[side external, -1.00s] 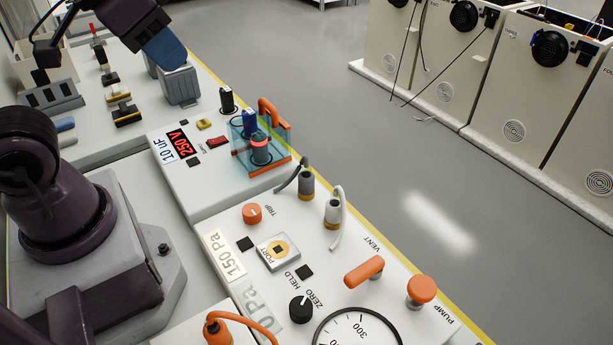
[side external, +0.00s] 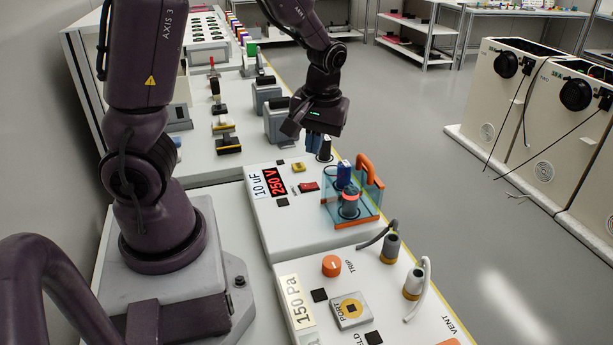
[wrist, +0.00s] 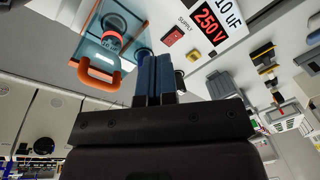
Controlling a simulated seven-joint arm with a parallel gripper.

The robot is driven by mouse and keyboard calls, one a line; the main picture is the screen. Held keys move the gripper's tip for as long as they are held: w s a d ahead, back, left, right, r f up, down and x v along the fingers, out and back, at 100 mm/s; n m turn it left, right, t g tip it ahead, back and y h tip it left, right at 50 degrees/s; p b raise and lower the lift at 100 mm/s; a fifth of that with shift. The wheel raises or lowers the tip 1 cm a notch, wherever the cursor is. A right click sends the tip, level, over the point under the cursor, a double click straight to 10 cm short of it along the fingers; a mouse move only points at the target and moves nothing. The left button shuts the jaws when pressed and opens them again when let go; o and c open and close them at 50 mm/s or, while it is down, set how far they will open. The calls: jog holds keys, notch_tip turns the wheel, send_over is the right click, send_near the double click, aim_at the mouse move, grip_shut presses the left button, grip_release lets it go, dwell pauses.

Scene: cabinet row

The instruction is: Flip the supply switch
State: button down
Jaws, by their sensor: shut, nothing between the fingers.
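The red supply switch (side external: 308,187) sits on the white panel with the red 250 V display (side external: 273,182). In the wrist view the switch (wrist: 173,37) lies beside the printed word SUPPLY, up and right of my fingertips. My gripper (side external: 314,144) is over the far part of this panel, behind the switch in the side view. Its blue fingers are together and empty; they also show in the wrist view (wrist: 153,68). The switch is uncovered and apart from the fingers. I cannot tell which way the rocker is tipped.
A clear box (side external: 338,210) with an orange handle (side external: 371,170) stands right of the switch, around a red-topped post. A blue post (side external: 343,174) and a black post (side external: 324,150) stand close by. A yellow button (side external: 298,167) lies just behind the switch.

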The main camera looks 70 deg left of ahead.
aim_at(304, 185)
jog(key=w+a+n+y, duration=0.2)
jog(key=a+n, duration=0.4)
jog(key=n, duration=0.1)
jog(key=shift+f, duration=0.25)
jog(key=shift+f, duration=0.1)
jog(key=x, duration=0.8)
jog(key=d+x, duration=0.1)
jog(key=x, duration=0.3)
jog(key=shift+s+a+f, duration=0.1)
jog(key=shift+a+f, duration=0.05)
jog(key=shift+f, duration=0.85)
jog(key=shift+s+f, duration=0.25)
jog(key=shift+f, duration=0.15)
